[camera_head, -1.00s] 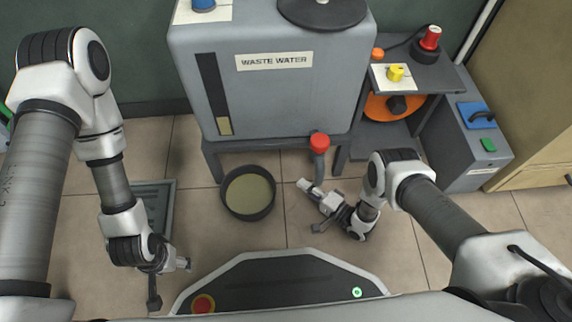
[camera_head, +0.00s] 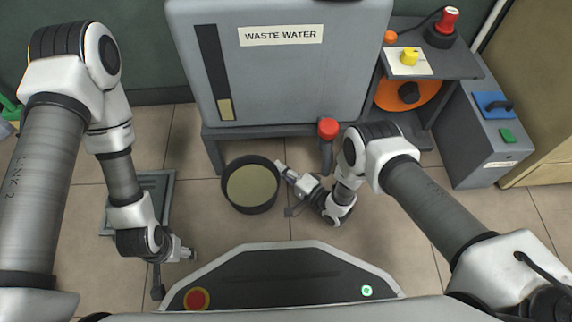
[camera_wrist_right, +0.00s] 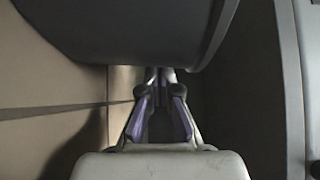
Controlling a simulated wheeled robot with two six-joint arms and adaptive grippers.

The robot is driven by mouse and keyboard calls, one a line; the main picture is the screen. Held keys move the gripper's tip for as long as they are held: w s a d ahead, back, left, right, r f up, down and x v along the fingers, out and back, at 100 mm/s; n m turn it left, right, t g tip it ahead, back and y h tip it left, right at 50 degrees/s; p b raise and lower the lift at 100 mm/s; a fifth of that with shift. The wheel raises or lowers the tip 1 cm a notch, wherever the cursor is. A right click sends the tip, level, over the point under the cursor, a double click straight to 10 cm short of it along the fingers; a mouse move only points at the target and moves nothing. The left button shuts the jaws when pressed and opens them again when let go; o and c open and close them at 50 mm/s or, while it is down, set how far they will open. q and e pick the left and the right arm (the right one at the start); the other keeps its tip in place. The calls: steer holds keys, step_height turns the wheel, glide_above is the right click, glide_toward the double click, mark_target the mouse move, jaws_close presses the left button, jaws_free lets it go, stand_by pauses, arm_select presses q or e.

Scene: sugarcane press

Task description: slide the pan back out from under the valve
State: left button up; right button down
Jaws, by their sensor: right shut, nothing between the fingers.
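The pan (camera_head: 252,189) is a round dark pan with a yellowish inside. It stands on the floor in front of the waste water tank, left of the valve. The valve (camera_head: 327,128) has a red knob on a grey pipe at the tank's lower right. My right gripper (camera_head: 281,167) is shut and empty, its tips close beside the pan's right rim; contact cannot be told. In the right wrist view its fingers (camera_wrist_right: 159,84) point at a large dark curved surface, apparently the pan's wall (camera_wrist_right: 125,35). My left gripper (camera_head: 189,253) hangs at the lower left, away from the pan; its jaws are too small to judge.
The grey waste water tank (camera_head: 280,80) stands on a low frame behind the pan. A floor grate (camera_head: 158,187) lies to the left. A shelf with a yellow knob (camera_head: 409,57) and a grey cabinet (camera_head: 485,160) stand at the right. Floor in front of the pan is clear.

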mark_target(274, 190)
steer(key=s, duration=0.1)
steer(key=s+a+p, duration=0.2)
steer(key=s, duration=0.1)
steer(key=shift+r, duration=0.2)
steer(key=shift+s+a+f, duration=0.1)
steer(key=shift+s, duration=0.2)
arm_select(q)
steer(key=shift+s+r, duration=0.2)
steer(key=shift+r, duration=0.45)
steer(key=shift+s+r, duration=0.2)
steer(key=shift+r, duration=0.4)
arm_select(e)
steer(key=shift+f, duration=0.1)
steer(key=shift+s, duration=0.1)
steer(key=v, duration=0.7)
steer(key=shift+s, duration=0.15)
